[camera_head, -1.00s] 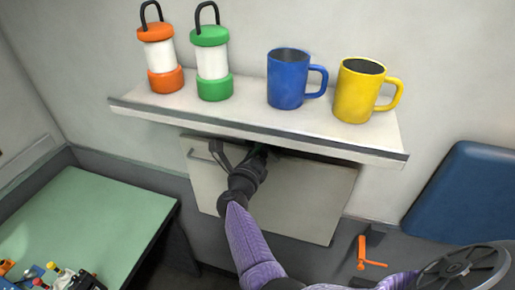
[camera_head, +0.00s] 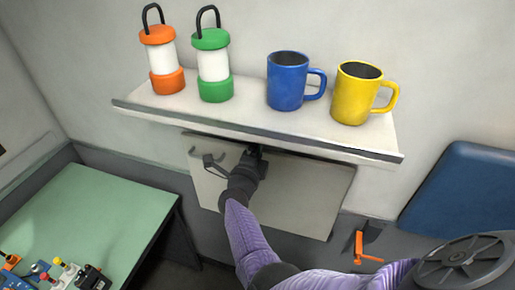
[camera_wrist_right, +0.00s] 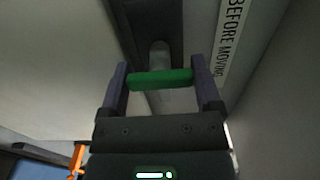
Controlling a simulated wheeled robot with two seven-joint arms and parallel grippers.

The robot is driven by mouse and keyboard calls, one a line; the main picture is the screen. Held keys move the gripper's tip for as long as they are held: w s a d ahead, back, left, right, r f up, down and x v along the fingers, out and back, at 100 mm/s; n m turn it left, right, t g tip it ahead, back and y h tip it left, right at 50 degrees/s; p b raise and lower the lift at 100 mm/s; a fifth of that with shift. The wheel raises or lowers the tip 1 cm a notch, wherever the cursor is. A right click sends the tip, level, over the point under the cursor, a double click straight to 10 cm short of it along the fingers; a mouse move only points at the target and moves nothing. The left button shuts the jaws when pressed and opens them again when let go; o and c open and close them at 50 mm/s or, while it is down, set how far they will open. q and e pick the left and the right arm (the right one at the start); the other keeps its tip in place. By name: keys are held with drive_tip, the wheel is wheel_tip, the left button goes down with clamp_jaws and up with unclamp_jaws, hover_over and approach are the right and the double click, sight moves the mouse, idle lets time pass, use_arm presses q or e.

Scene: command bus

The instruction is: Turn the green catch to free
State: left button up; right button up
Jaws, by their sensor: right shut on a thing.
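The green catch (camera_wrist_right: 160,78) shows in the right wrist view as a short green bar lying crosswise on a round pale pin, under the shelf. My right gripper (camera_wrist_right: 163,85) has one finger at each end of the bar and is shut on it. In the head view my right gripper (camera_head: 254,155) reaches up to the underside of the shelf, in front of the pale panel (camera_head: 305,195). The catch itself is hidden there behind the gripper. My left gripper is not in view.
The shelf (camera_head: 250,128) above my gripper holds an orange lantern (camera_head: 162,55), a green lantern (camera_head: 213,65), a blue mug (camera_head: 287,82) and a yellow mug (camera_head: 352,95). An orange crank (camera_head: 360,250) is at lower right. A green-topped table (camera_head: 85,220) stands at left.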

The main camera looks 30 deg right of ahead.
idle(0.5)
drive_tip(key=o, duration=1)
drive_tip(key=shift+o, duration=0.2)
